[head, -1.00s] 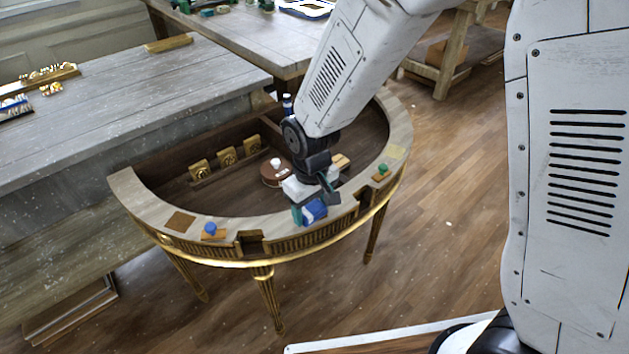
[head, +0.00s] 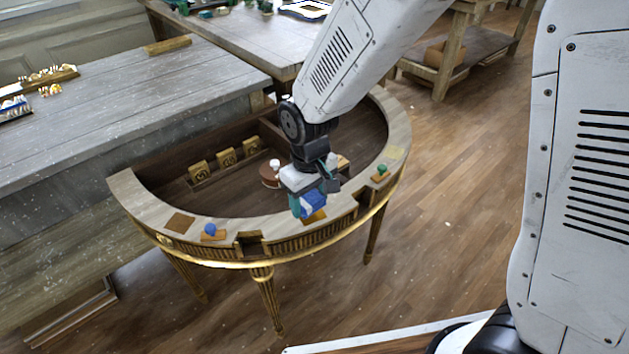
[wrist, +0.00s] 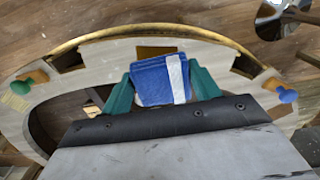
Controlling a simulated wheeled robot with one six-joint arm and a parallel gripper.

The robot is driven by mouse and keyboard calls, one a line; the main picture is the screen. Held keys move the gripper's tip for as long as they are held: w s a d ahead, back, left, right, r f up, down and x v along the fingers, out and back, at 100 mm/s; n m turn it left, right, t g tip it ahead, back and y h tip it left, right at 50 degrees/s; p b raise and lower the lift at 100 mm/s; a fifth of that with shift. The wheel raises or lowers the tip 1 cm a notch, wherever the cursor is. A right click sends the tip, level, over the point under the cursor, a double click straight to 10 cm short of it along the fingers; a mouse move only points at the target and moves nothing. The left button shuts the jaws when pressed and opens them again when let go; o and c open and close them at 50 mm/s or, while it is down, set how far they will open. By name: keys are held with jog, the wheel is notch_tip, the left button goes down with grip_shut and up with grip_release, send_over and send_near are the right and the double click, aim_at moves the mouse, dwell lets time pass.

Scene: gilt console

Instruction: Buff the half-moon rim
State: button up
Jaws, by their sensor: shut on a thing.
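The half-moon console has a pale, curved top rim (head: 276,223) with a gilt edge below it. The rim also shows in the wrist view (wrist: 105,55). My gripper (head: 306,197) has green fingers and is shut on a blue pad with a white stripe (wrist: 155,80). The pad (head: 314,205) is over the front part of the rim, right of centre; I cannot tell whether it touches. A gold-brown patch (wrist: 155,52) lies on the rim just beyond the pad and is partly hidden by it in the head view (head: 316,217).
A blue-knobbed piece (head: 210,230) and a brown square (head: 180,222) are on the rim's left. A green-knobbed piece (head: 382,171) and a tan square (head: 394,152) are on its right. Inside stand gold plaques (head: 226,157) and a round brown box (head: 270,175).

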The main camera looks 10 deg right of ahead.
jog(key=shift+r, duration=2.25)
